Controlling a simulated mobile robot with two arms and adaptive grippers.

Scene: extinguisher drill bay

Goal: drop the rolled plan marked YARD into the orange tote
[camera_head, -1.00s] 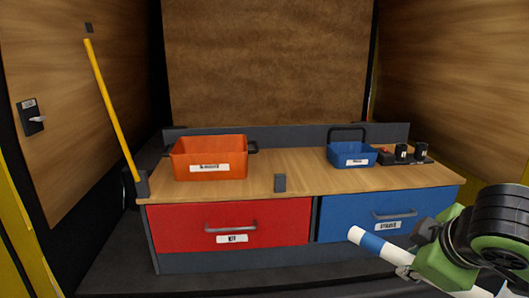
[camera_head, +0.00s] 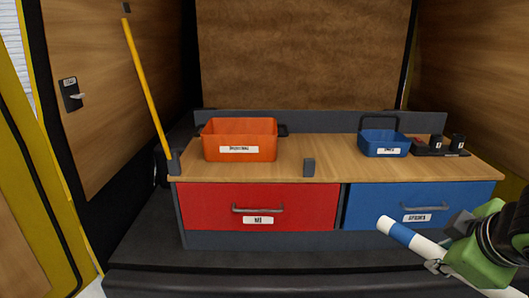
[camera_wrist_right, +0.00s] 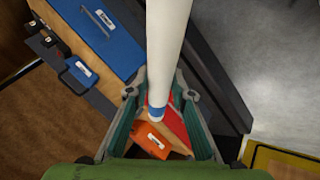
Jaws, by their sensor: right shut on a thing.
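The orange tote (camera_head: 240,136) stands open on the left part of the wooden bench top, with a white label on its front. Its lower inside is hidden. It also shows small in the right wrist view (camera_wrist_right: 150,138). My right gripper (camera_head: 436,264) is shut on a white rolled plan with a blue band (camera_head: 398,232), in front of the blue drawer. The roll slants, its banded end up and left. In the right wrist view the roll (camera_wrist_right: 168,45) runs between the fingers (camera_wrist_right: 160,92). No YARD mark is readable on it. My left gripper is not in view.
A blue bin (camera_head: 385,145) and a dark holder with black cups (camera_head: 440,150) stand on the bench's right. A yellow pole (camera_head: 146,85) leans left of the tote. Red (camera_head: 205,205) and blue drawers are shut below.

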